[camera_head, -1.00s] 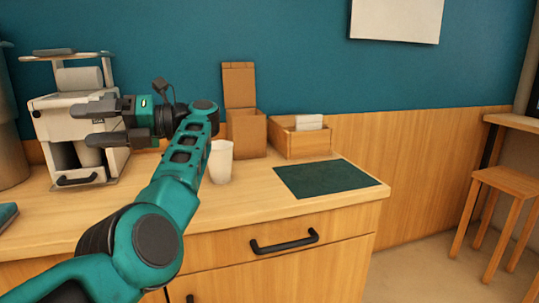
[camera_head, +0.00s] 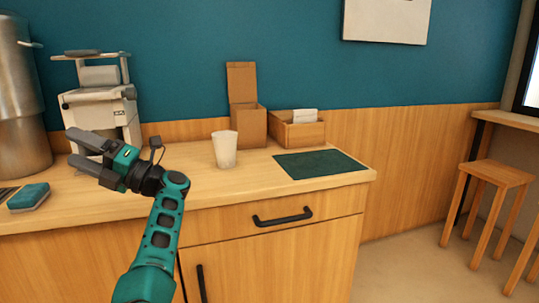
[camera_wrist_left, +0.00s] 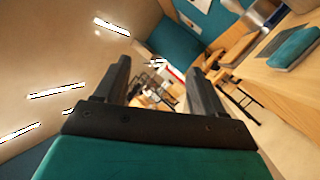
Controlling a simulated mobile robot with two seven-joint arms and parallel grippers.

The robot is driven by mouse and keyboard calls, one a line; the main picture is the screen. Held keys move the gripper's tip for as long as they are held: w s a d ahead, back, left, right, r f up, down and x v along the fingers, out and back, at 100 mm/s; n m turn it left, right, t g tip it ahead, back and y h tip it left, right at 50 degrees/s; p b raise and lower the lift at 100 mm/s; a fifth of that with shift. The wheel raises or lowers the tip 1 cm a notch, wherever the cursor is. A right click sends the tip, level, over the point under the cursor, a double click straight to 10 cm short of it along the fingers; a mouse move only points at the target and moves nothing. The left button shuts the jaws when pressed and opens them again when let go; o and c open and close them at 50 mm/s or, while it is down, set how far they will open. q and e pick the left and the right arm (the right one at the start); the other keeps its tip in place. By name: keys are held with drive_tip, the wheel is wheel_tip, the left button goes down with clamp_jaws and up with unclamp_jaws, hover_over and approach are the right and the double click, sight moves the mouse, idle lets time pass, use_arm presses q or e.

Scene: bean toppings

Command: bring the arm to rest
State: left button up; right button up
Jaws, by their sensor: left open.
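My left gripper (camera_head: 78,151) is open and empty. In the head view it points left, in front of the coffee machine and over the near left part of the counter. In the left wrist view its two dark fingers (camera_wrist_left: 160,85) stand apart with nothing between them, and the far room shows through the gap. My teal left arm (camera_head: 163,235) rises from the bottom in front of the cabinet. My right gripper is not in view.
The counter (camera_head: 230,187) holds a coffee machine (camera_head: 103,112), a white cup (camera_head: 224,150), an open cardboard box (camera_head: 250,125), a wooden tray (camera_head: 299,135), a dark green mat (camera_head: 320,163) and a teal sponge-like block (camera_head: 29,196). A stool (camera_head: 497,175) stands right.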

use_arm(q)
drive_tip(key=s+d+f+m+t+h, duration=0.1)
drive_tip(key=d+f+m+t+h, duration=0.4)
drive_tip(key=f+m+t+h, duration=0.9)
drive_tip(key=s+d+f+m+t+h, duration=0.1)
drive_tip(key=d+f+m+t+h, duration=0.7)
drive_tip(key=m, duration=1.2)
drive_tip(key=s+d+f+m+g+h, duration=0.2)
drive_tip(key=s+d+f+m+g, duration=0.1)
drive_tip(key=s+f, duration=0.4)
drive_tip(key=s+d+f+m+g+h, duration=0.1)
drive_tip(key=s+d+f+m+g, duration=0.3)
drive_tip(key=s, duration=0.5)
drive_tip(key=s+d+f+m+g+h, duration=0.2)
drive_tip(key=s+f+m+g, duration=0.1)
drive_tip(key=s+f, duration=0.45)
drive_tip(key=s+a+r+y+p, duration=0.1)
drive_tip(key=s+a+r+p, duration=0.1)
drive_tip(key=r+p, duration=0.6)
drive_tip(key=a+p, duration=0.1)
drive_tip(key=p, duration=0.3)
drive_tip(key=shift+a+r+y, duration=0.15)
drive_tip(key=shift+r+y, duration=0.1)
drive_tip(key=shift+y, duration=0.05)
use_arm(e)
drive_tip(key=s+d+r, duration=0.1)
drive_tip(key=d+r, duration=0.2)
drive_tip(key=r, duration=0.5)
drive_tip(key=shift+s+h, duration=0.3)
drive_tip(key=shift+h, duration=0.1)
